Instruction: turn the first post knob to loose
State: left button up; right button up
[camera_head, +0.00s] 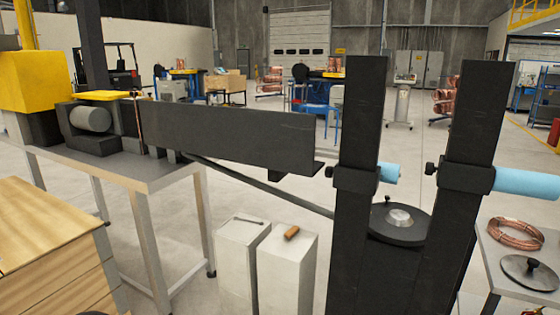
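Two tall black posts stand at the right, a left post (362,110) and a right post (482,110). Each has a black collar, the left collar (356,180) and the right collar (466,178). A small black knob (328,171) sticks out left of the left collar, and another knob (431,168) left of the right collar. I cannot tell from the picture which post is called first, nor whether either knob is tight or loose. A light blue roller shows beside the left post (390,173) and beyond the right post (525,183). Neither gripper is in view.
A black disc (385,235) with a metal hub sits between the posts. Two white pedestals (288,265) hold small tools. A machine bench (150,170) with a long dark plate (235,135) is left. A side table (490,268) holds a copper coil (515,233) and a lid (530,272).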

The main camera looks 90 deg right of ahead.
aim_at(429, 168)
jog(key=u, duration=0.15)
jog(key=i, duration=1.8)
jog(key=z, duration=1.75)
jog(key=i, duration=0.2)
jog(key=z, duration=1.2)
jog(key=i, duration=0.15)
jog(key=z, duration=1.7)
jog(key=i, duration=0.4)
jog(key=z, duration=0.35)
jog(key=i, duration=1.35)
jog(key=u, duration=0.5)
